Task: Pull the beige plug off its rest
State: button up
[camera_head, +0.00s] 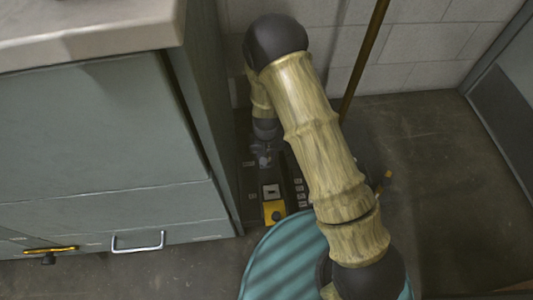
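My arm reaches up from the lower right, bends at the top and comes down beside the grey cabinet. My gripper (264,157) is small and dim at its lower end, above a dark panel (284,178) with pale markings. I cannot tell whether its fingers are open or shut. Just below it in the picture, a pale square piece (271,191) sits against a yellow block (274,212) on the panel. I cannot tell whether this pale piece is the beige plug, and no other plug is clear. My forearm hides part of the panel's right side.
The cabinet (100,140) with a pale countertop (90,25) stands close on the left. A drawer handle (138,248) sticks out low on it. A brass pole (364,55) leans by the tiled wall. Dark floor on the right is open.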

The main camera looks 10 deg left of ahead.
jog(key=shift+r+p, duration=0.75)
jog(key=shift+p, duration=0.1)
dwell(0.6)
jog(key=shift+r+p, duration=0.85)
jog(key=shift+p, duration=0.15)
notch_tip(320, 180, up, 4)
jog(key=p, duration=0.4)
jog(key=shift+s, duration=0.15)
